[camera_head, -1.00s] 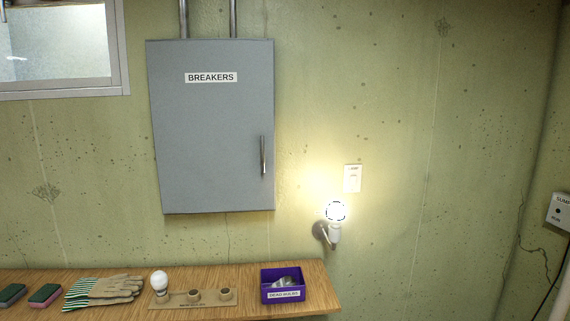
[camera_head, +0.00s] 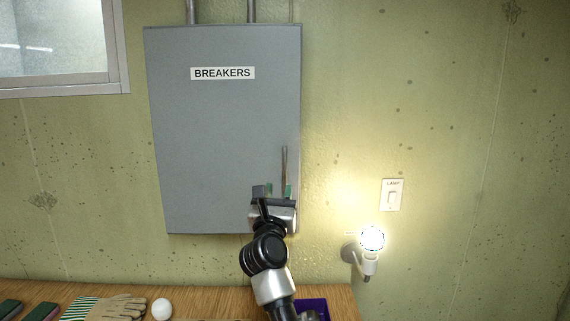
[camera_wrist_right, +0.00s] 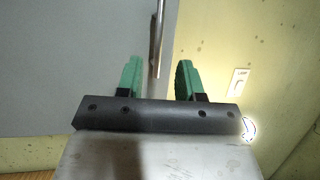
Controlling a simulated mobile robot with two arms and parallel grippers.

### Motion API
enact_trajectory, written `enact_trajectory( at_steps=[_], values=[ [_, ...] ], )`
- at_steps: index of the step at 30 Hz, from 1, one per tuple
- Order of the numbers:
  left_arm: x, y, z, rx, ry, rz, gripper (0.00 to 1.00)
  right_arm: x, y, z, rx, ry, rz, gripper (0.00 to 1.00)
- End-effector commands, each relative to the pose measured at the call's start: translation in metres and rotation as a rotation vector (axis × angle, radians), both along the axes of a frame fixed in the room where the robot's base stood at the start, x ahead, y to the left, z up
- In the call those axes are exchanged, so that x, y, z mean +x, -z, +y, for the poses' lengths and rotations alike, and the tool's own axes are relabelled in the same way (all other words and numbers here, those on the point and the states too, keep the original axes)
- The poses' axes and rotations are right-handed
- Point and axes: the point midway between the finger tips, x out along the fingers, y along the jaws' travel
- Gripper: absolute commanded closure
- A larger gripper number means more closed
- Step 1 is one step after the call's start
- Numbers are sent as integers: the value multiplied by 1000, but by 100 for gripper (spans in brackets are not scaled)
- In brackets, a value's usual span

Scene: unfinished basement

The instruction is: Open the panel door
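The grey panel door (camera_head: 215,130), labelled BREAKERS, is closed on the wall. Its vertical metal bar handle (camera_head: 285,165) is at the door's lower right; its lower part is hidden behind my gripper in the head view. My right gripper (camera_head: 278,190) is raised in front of the door's lower right corner. In the right wrist view, its two green fingers (camera_wrist_right: 158,80) are open and apart, and the handle (camera_wrist_right: 158,35) shows beyond them, nearer the left finger. I cannot tell whether they touch. My left gripper is not in view.
A lit bulb in a wall socket (camera_head: 366,262) and a lamp switch (camera_head: 391,195) are to the right. A wooden shelf (camera_head: 225,297) runs below, with gloves (camera_head: 118,308), a white bulb (camera_head: 162,309) and a purple box (camera_head: 319,306), partly hidden by my arm.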

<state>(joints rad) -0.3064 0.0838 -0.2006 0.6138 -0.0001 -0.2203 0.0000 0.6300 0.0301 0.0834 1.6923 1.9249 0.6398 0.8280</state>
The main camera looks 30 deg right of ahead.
Motion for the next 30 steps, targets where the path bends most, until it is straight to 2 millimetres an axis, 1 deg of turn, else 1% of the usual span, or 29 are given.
enact_trajectory(
  at_steps=[1,5,9,16,21,29,30],
  values=[
    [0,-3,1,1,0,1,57,3,-5,-4,2,1,-2,63],
    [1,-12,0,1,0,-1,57,17,-14,-18,-3,3,1,63],
    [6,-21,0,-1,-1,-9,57,37,-25,-35,-4,3,4,63],
    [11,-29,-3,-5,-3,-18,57,62,-36,-57,-5,0,4,63],
    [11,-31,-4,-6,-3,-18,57,69,-39,-64,-5,2,5,63],
    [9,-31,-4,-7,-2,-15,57,70,-39,-65,-5,0,4,63],
    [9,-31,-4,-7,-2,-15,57,70,-39,-65,-5,0,4,65]
  ],
)
